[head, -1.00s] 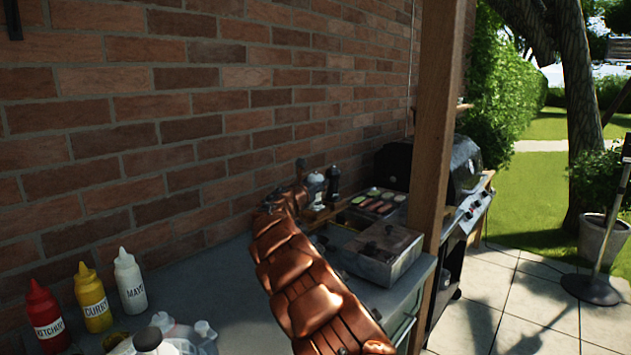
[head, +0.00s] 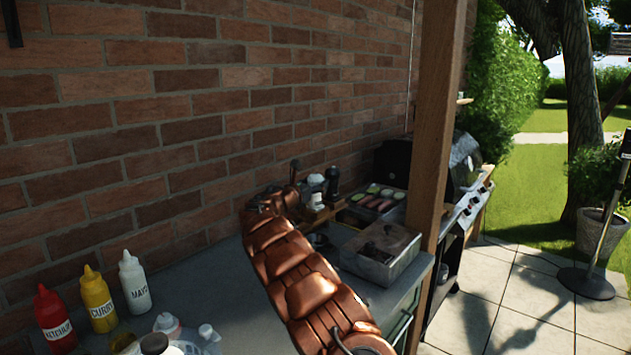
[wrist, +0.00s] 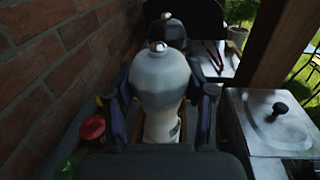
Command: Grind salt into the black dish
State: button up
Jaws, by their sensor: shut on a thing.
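The white salt mill (wrist: 160,85) stands upright in the middle of the wrist view, with a metal knob on top. My gripper (wrist: 160,105) is shut on it, one dark finger on each side. In the head view the white mill (head: 316,190) shows beyond my copper-coloured arm, beside a black mill (head: 332,181). My fingers are mostly hidden there. I cannot tell whether the mill is clear of the surface beneath it.
A lidded metal box (head: 380,255) stands right of my arm, near a wooden post (head: 437,150). A tray of food (head: 378,200) and a grill (head: 465,165) lie behind. Ketchup (head: 55,320), curry (head: 99,300) and mayo (head: 134,283) bottles stand at left. A brick wall bounds the counter (head: 215,285).

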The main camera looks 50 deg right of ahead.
jog(key=shift+m+g+p, duration=0.6)
jog(key=shift+g+p, duration=0.3)
jog(key=shift+p, duration=0.15)
dwell(1.1)
dwell(0.4)
jog(key=o, duration=1.2)
jog(key=a, duration=0.8)
jog(key=s+a, duration=0.1)
jog(key=a, duration=0.3)
